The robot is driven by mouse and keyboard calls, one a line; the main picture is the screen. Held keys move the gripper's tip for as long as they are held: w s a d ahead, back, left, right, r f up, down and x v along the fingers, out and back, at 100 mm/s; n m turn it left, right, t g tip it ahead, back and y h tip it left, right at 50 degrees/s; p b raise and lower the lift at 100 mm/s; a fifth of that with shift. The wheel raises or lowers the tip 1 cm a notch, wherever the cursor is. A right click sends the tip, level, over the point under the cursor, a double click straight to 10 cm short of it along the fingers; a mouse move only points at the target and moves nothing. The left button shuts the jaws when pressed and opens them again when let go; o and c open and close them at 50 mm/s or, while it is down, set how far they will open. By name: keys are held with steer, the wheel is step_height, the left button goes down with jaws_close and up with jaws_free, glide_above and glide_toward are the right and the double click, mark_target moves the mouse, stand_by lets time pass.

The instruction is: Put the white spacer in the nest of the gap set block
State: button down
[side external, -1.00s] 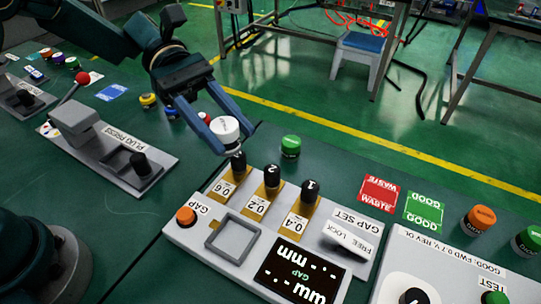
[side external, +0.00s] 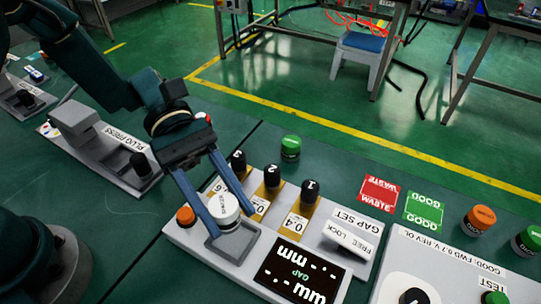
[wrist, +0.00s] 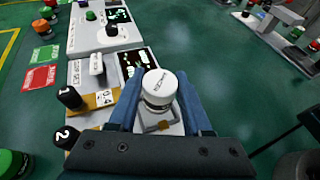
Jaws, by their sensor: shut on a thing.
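The white spacer (side external: 225,206) is a short round cylinder with dark lettering on top. My gripper (side external: 222,222) is shut on it, with one blue finger on each side. The nest (side external: 246,238) is a grey square frame on the gap set block (side external: 190,241). The spacer is over the nest's upper left part in the side view. In the wrist view the spacer (wrist: 159,86) stands between the fingers with the nest (wrist: 170,128) partly hidden below it. I cannot tell whether the spacer touches the nest floor.
Black knobs numbered 1 (side external: 311,190), 2 (side external: 272,176) and 3 stand along the block's back edge. An orange button (side external: 186,216) is at its left, a display (side external: 300,271) at its front right. A green-capped part (side external: 290,147) stands behind. The plug press (side external: 100,150) is left.

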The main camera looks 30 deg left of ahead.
mark_target(231, 228)
steer(key=shift+s+d+f, duration=0.15)
steer(key=shift+d+f, duration=0.25)
steer(key=shift+f, duration=1.85)
steer(key=shift+c, duration=1.7)
jaws_free()
steer(key=shift+f, duration=0.15)
